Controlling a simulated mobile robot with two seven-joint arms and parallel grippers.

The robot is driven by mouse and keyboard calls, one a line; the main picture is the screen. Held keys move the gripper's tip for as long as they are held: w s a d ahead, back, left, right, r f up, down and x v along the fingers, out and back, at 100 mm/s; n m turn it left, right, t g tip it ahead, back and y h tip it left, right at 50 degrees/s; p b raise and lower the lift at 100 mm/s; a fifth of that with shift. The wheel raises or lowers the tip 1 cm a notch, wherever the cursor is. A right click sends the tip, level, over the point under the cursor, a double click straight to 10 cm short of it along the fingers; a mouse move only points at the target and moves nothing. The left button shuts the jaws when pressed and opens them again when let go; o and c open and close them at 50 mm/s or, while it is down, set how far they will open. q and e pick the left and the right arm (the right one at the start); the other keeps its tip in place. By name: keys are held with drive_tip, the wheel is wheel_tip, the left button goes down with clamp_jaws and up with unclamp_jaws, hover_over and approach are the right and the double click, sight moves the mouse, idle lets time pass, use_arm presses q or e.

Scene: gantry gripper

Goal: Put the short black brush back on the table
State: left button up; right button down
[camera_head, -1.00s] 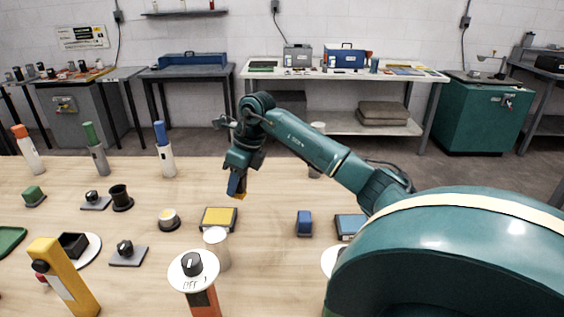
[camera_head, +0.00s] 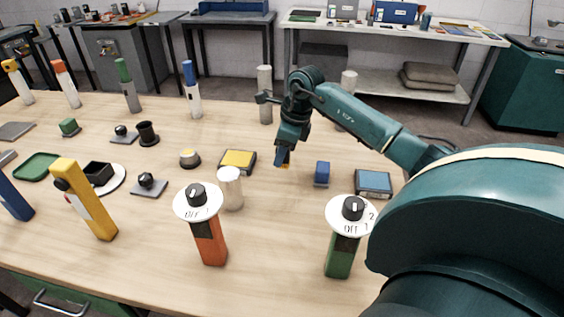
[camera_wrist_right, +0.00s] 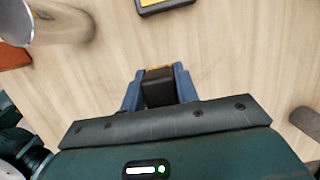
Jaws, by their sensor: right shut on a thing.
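My right gripper (camera_head: 283,158) is shut on a short black block-like thing with an orange end, which I take to be the short black brush (camera_wrist_right: 159,93). In the right wrist view it sits between the two blue fingers (camera_wrist_right: 158,86), its orange edge at the fingertips. In the head view the fingers point down over the wooden table (camera_head: 280,220), between a yellow-topped pad and a blue block. The brush is mostly hidden there, and I cannot tell whether it touches the table. My left gripper is not in view.
The yellow-topped pad (camera_head: 238,160) is left of the gripper, the blue block (camera_head: 322,174) right of it, and a blue-topped box (camera_head: 373,183) farther right. A white cylinder (camera_head: 230,188) and two dial-topped posts (camera_head: 208,240) (camera_head: 341,255) stand nearer. Bare wood lies below the gripper.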

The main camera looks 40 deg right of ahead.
drive_tip(key=shift+f, duration=1.85)
drive_tip(key=shift+f, duration=0.1)
drive_tip(key=c, duration=1.1)
unclamp_jaws()
drive_tip(key=shift+o, duration=0.2)
drive_tip(key=v, duration=1.2)
